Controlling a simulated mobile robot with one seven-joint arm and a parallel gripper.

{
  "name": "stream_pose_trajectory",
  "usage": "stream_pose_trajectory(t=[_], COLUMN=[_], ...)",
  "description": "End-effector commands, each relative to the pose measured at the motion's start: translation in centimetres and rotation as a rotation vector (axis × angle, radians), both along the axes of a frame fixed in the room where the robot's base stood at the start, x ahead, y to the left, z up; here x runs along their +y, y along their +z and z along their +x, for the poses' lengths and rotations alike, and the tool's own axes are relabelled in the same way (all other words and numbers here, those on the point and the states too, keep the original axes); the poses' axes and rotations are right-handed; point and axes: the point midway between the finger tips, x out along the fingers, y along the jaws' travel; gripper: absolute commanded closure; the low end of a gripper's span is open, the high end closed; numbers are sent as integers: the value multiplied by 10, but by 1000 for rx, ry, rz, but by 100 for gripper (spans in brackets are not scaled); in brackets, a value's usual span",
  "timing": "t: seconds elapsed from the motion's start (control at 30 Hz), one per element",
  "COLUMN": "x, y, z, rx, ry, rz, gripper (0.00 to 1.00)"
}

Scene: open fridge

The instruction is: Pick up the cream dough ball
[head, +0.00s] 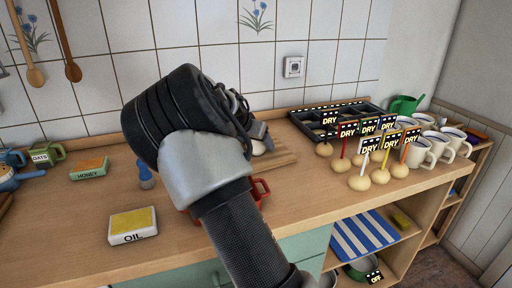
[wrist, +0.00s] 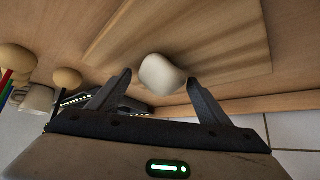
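The cream dough ball (wrist: 161,75) sits on a wooden board (wrist: 225,35) in the wrist view, between and a little beyond my fingertips. Only a small part of the ball (head: 258,148) shows in the head view, beside my arm. My gripper (wrist: 160,78) is open, with one finger on each side of the ball and a visible gap on both sides. In the head view my gripper (head: 262,136) is mostly hidden by my wrist. I cannot tell its exact height over the board.
Several brown balls with "DRY" flags (head: 360,183) stand right of the board. A dark compartment tray (head: 290,116) lies behind them, and white mugs (head: 418,153) stand at the right. A red object (head: 262,187) is partly behind my arm. An oil box (head: 132,226) lies at front left.

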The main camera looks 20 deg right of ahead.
Motion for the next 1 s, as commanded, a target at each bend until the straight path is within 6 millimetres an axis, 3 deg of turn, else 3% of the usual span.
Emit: stream_pose_trajectory(t=[0.03, 0.23, 0.57, 1.0], x=[0, 0, 0, 0], y=[0, 0, 11, 90], z=[0, 0, 0, 1], rx=[0, 0, -3, -4], ry=[0, 0, 1, 1], rz=[0, 0, 0, -1], gripper=[38, 72, 73, 73])
